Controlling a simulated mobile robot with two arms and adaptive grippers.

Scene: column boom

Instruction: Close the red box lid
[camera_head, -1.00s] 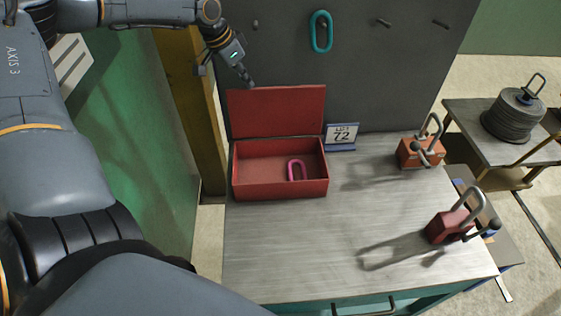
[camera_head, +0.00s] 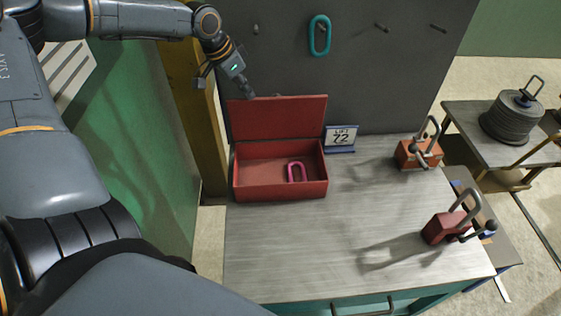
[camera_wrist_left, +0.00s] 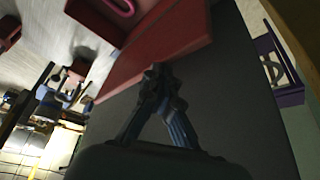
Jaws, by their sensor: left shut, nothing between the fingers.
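The red box (camera_head: 281,188) stands on the workbench with its lid (camera_head: 278,118) open and upright at the back, against the dark panel. A pink ring (camera_head: 296,171) lies inside the box. My left gripper (camera_head: 248,93) is shut and empty, at the top edge of the lid near its left end. In the left wrist view the closed fingertips (camera_wrist_left: 157,70) overlap the edge of the red lid (camera_wrist_left: 165,45); I cannot tell whether they touch it. The pink ring also shows in the wrist view (camera_wrist_left: 122,6). My right gripper is not in view.
A "72" sign (camera_head: 341,138) stands right of the box. An orange padlock-like block (camera_head: 418,152) and a dark red one (camera_head: 446,227) stand on the bench's right side. A teal ring (camera_head: 320,35) hangs on the panel. The bench (camera_head: 290,255) is clear in front of the box.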

